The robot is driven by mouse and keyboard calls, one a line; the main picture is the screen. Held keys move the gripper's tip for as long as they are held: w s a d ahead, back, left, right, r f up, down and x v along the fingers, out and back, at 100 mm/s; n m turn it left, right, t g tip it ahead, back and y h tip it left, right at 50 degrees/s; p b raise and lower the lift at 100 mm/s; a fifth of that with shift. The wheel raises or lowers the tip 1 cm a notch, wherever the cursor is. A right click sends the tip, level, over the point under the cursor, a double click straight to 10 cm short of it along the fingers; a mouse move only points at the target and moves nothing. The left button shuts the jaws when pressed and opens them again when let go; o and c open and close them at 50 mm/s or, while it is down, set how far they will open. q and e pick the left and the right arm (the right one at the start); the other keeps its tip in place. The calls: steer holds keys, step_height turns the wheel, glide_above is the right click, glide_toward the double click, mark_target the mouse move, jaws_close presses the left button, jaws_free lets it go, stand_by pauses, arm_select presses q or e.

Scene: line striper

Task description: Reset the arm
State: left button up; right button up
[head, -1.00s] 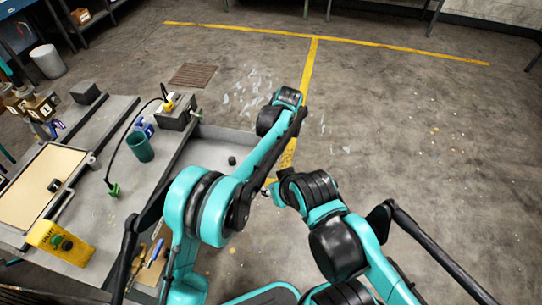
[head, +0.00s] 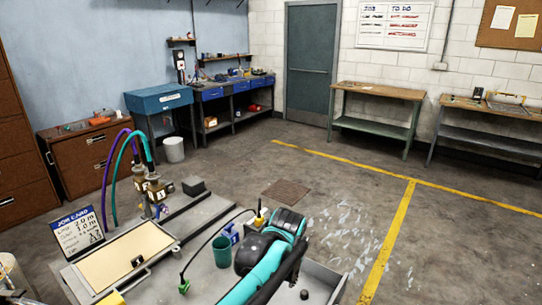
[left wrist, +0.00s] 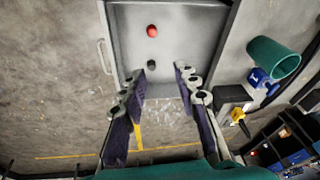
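My left arm (head: 262,272), teal and black, rises from the bottom of the head view over the bench; its gripper is hidden there. In the left wrist view my left gripper (left wrist: 162,72) has its two dark fingers well apart with nothing between them. Ahead of the fingertips is a grey tray (left wrist: 205,25) holding a red round knob (left wrist: 152,31) and a small black knob (left wrist: 151,64), both apart from the fingers. My right arm and gripper are out of view.
A green cup (head: 221,251), a blue item (head: 231,233) and a job card board (head: 78,232) stand on the bench. Purple and teal hoses (head: 112,175) arch over brown bottles. The floor to the right, with yellow lines (head: 388,250), is clear.

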arm_select(q)
steer(key=s+a+f+n+t, duration=0.2)
steer(key=s+a+n+t, duration=0.2)
steer(key=s+a, duration=1.4)
steer(key=a, duration=0.3)
steer(key=shift+s+a, duration=0.2)
steer(key=shift+s, duration=0.05)
